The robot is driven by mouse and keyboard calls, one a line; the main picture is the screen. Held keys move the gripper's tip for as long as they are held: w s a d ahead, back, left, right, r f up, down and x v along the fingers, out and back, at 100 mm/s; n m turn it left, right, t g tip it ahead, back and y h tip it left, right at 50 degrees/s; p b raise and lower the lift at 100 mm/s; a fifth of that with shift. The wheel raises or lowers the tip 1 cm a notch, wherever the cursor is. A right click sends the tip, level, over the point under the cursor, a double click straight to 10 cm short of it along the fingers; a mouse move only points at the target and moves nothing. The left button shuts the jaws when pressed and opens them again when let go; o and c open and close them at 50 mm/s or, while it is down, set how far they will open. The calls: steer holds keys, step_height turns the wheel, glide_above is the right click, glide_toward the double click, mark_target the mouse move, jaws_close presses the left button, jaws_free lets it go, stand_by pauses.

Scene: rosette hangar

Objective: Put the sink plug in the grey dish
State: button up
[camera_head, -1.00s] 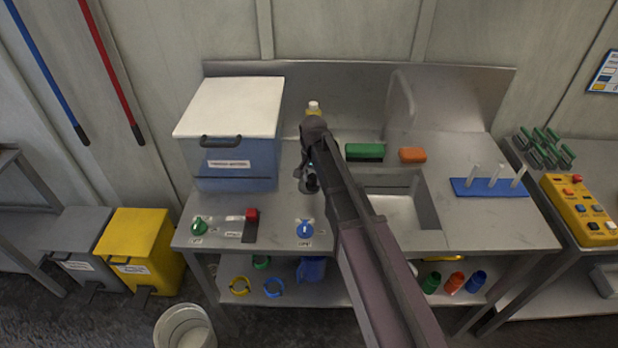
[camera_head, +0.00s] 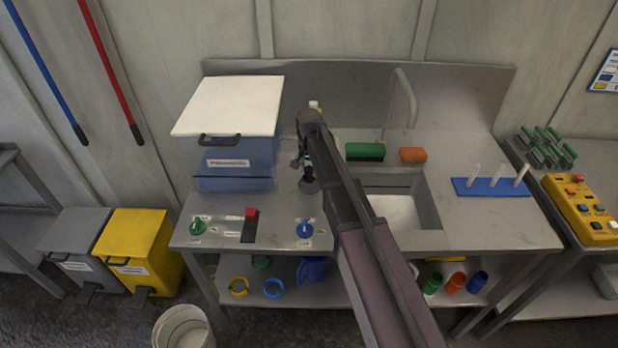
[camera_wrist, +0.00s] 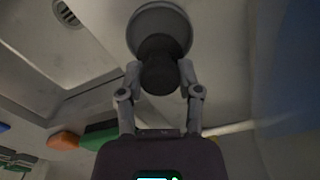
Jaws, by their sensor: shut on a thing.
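My gripper (camera_head: 306,164) points down over the steel counter, left of the sink, partly hidden by my arm. In the wrist view its fingers (camera_wrist: 160,78) are shut on a black rounded piece, the sink plug (camera_wrist: 160,58). The grey dish (camera_wrist: 160,14) shows as a round grey rim directly beyond the plug, which covers much of it. In the head view the dish (camera_head: 309,187) is a small dark grey round under the fingertips. I cannot tell whether the plug touches the dish.
The sink basin (camera_head: 397,211) lies to the right, behind my arm. A green brush (camera_head: 365,151) and orange sponge (camera_head: 413,155) lie behind it. A blue box with a white lid (camera_head: 228,106) stands left. A blue knob (camera_head: 305,229) is at the front.

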mark_target(309, 176)
steer(key=shift+f+b, duration=1.05)
steer(key=shift+f, duration=0.35)
steer(key=shift+f, duration=0.1)
steer(key=o, duration=1.1)
step_height(309, 176, up, 12)
steer(key=p, duration=1.2)
steer(key=shift+s, duration=0.1)
